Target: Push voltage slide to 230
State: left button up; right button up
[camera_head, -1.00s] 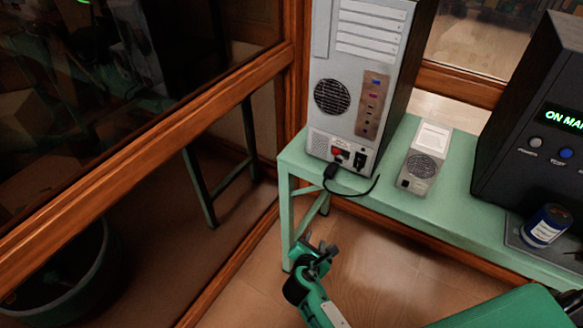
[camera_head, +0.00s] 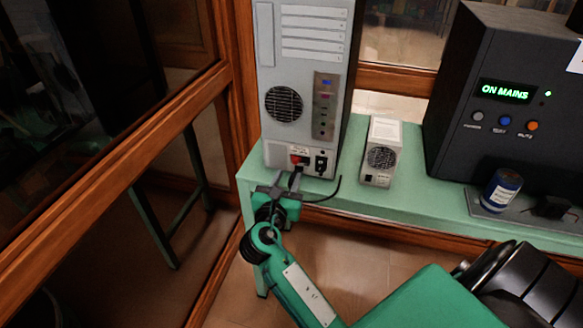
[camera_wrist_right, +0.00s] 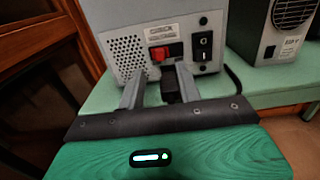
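The grey computer case (camera_head: 300,90) stands with its back panel facing me on the green bench. The red voltage slide (camera_wrist_right: 166,52) is low on its power supply, left of the black rocker switch (camera_wrist_right: 204,43); the slide also shows small in the head view (camera_head: 299,160). The slide's setting is too small to read. My right gripper (camera_head: 284,180) is just in front of and below the slide. In the wrist view its fingers (camera_wrist_right: 160,84) are apart, with a black plug (camera_wrist_right: 170,86) visible between them. I see no contact with the slide. My left gripper is not in view.
A black cable (camera_head: 325,193) curves right of the gripper on the green bench (camera_head: 400,195). A small white unit with a fan (camera_head: 381,152) stands to the right. Further right are a black "ON MAINS" box (camera_head: 485,150) and a blue can (camera_head: 501,190). A wood-framed glass wall is left.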

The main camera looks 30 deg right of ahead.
aim_at(295, 163)
jog(key=x, duration=0.4)
jog(key=shift+w+d, duration=0.25)
jog(key=shift+d, duration=0.05)
grip_shut()
